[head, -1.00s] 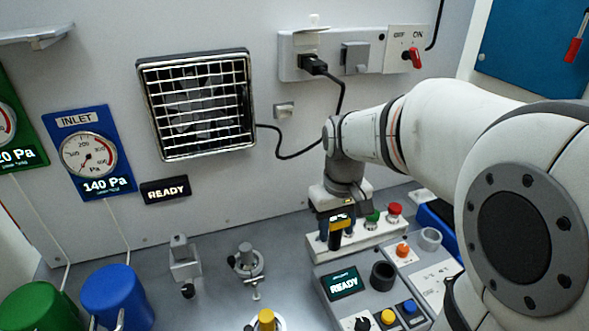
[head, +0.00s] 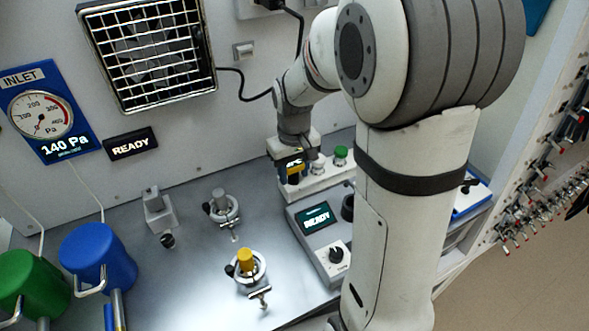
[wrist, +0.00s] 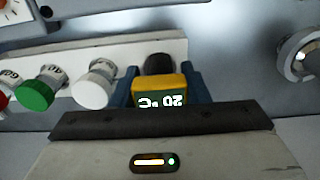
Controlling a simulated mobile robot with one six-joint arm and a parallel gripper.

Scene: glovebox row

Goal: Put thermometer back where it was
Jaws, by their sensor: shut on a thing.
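The thermometer (wrist: 160,98) is a yellow block with a dark display reading 20 °C, upside down in the wrist view. It also shows in the head view (head: 295,167). My gripper (wrist: 159,88) is shut on it, with a blue finger on each side. In the head view my gripper (head: 292,166) is at the left end of a white rail (head: 325,180) against the back wall. The thermometer is in front of or over this rail; I cannot tell whether it touches it. A dark round part (wrist: 159,64) shows just behind the thermometer, and its lower portion is hidden.
The rail carries a green knob (wrist: 35,95) and a white knob (wrist: 94,87). A grey console (head: 332,250) with a READY screen stands in front. A yellow-topped clamp piece (head: 246,260) and a grey one (head: 220,203) stand left on the bench. My arm hides the right side.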

